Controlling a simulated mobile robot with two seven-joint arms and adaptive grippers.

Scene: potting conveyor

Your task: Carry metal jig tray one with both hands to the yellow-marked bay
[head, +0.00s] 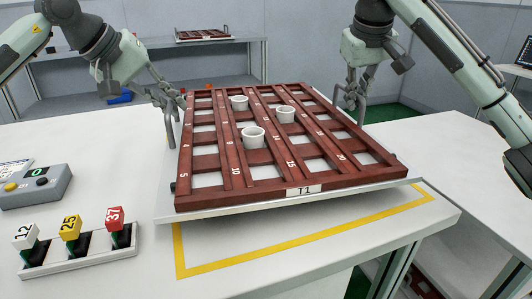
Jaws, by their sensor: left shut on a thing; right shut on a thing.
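Metal jig tray one (305,189), with a red-brown slatted grid and a "T1" label, carries three white cups (253,137). It lies over the yellow-marked bay (300,235), whose yellow line shows along the front and at the right front corner; the rest is hidden under the tray. Whether the tray touches the table or hangs just above it, I cannot tell. My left gripper (171,118) is shut on the tray's left side towards the back. My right gripper (352,100) is shut on its right side towards the back. The grips are partly hidden.
A white rack (82,258) with white, yellow and red numbered tags stands at the left front. A grey box (37,187) with a display is behind it. Another tray (203,35) lies on the back bench (160,43). The white table is clear on the right.

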